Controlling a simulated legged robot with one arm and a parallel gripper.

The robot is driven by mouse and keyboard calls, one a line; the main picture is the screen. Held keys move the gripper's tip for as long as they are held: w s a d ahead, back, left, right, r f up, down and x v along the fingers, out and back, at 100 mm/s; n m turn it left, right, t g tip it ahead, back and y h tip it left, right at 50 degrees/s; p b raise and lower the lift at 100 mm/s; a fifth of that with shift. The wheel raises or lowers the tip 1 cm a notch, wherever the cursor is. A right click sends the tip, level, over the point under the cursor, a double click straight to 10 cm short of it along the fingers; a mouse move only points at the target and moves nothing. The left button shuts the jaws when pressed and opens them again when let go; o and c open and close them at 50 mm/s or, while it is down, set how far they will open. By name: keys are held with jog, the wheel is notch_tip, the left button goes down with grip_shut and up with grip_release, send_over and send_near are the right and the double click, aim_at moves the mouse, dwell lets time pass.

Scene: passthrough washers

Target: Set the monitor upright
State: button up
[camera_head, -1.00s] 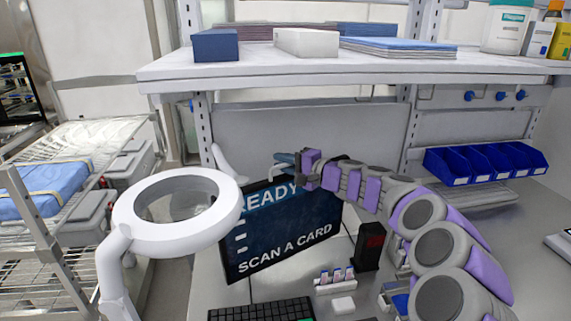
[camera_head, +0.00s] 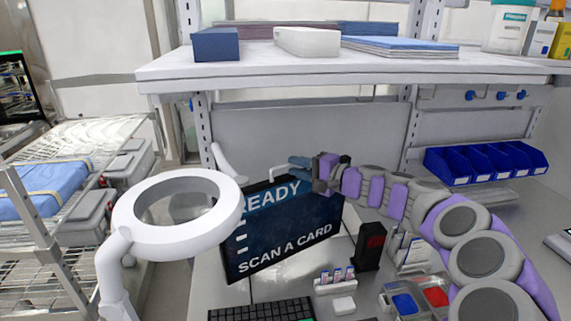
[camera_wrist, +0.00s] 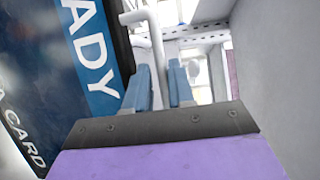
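The monitor (camera_head: 285,238) is a dark flat panel reading "READY" and "SCAN A CARD". It stands on the bench below the shelf, its face angled toward the head camera; I cannot tell exactly how far it leans. In the wrist view the monitor (camera_wrist: 62,72) fills the left side, close to the fingers.
A white ring lamp (camera_head: 127,218) stands at the left, overlapping the monitor's left edge. The shelf (camera_head: 300,68) hangs above. A keyboard (camera_head: 262,311), a black card reader (camera_head: 370,248), a small vial rack (camera_head: 336,283) and red and blue bins (camera_head: 403,303) crowd the front.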

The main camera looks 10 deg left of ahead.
jog(key=f+v, duration=0.1)
jog(key=v, duration=1.1)
jog(key=shift+d+r+p, duration=0.3)
jog(key=shift+r+p, duration=0.15)
jog(key=shift+r, duration=0.05)
jog(key=shift+s+a, duration=0.1)
jog(key=shift+s, duration=0.05)
jog(key=s+a+n+g+h, duration=0.1)
jog(key=s+a+n+g, duration=0.4)
jog(key=s+a, duration=0.5)
jog(key=s+f+n+g+h, duration=0.1)
jog(key=s+f+g+h, duration=0.15)
jog(key=s, duration=0.55)
jog(key=s+f+n+g+h, duration=0.1)
jog(key=s+f+h, duration=0.25)
jog(key=s, duration=0.45)
jog(key=s+d+f+g+h, duration=0.1)
jog(key=s+d+f+h, duration=0.3)
jog(key=s+d, duration=0.4)
jog(key=s+d+f+g+h+b, duration=0.1)
jog(key=s+d+f+h, duration=0.2)
jog(key=s+d+f, duration=0.4)
jog(key=s+d, duration=0.2)
jog(key=s, duration=0.2)
jog(key=shift+d+f+m+h, duration=0.3)
jog(key=shift+d+h, duration=0.05)
jog(key=shift+h, duration=0.05)
